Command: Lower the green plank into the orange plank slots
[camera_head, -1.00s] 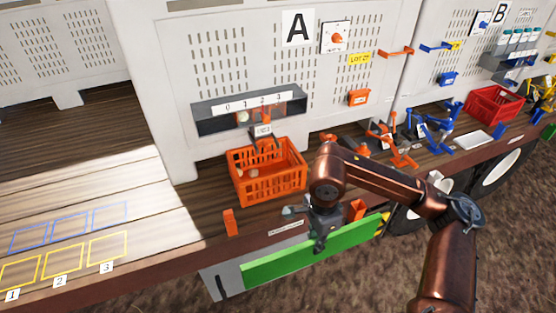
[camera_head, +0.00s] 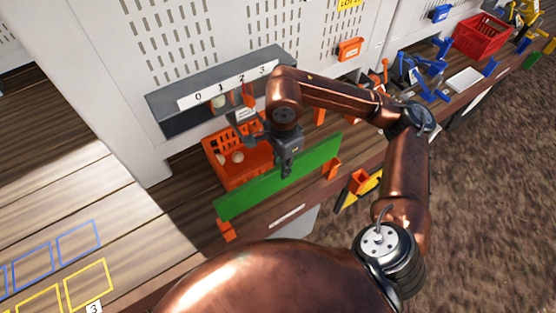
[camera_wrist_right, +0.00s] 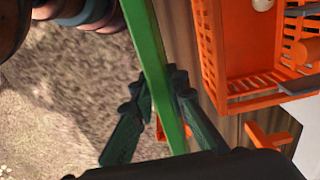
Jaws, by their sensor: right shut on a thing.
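My right gripper (camera_head: 287,170) is shut on the long green plank (camera_head: 243,193) near the middle of its top edge. The plank stands on edge and slants across the front of the deck. One orange slot (camera_head: 227,230) is just below its left end, and another orange slot (camera_head: 332,168) is near its right end. I cannot tell if the plank's lower edge touches either slot. In the right wrist view the plank (camera_wrist_right: 145,40) runs between the two dark fingers (camera_wrist_right: 158,82). My left gripper is not in view.
An orange crate (camera_head: 218,160) with onions stands close behind the plank. A grey shelf numbered 0 to 3 (camera_head: 170,108) is on the wall behind. An orange piece (camera_head: 361,181) and a yellow-black part (camera_head: 347,199) are right of the plank.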

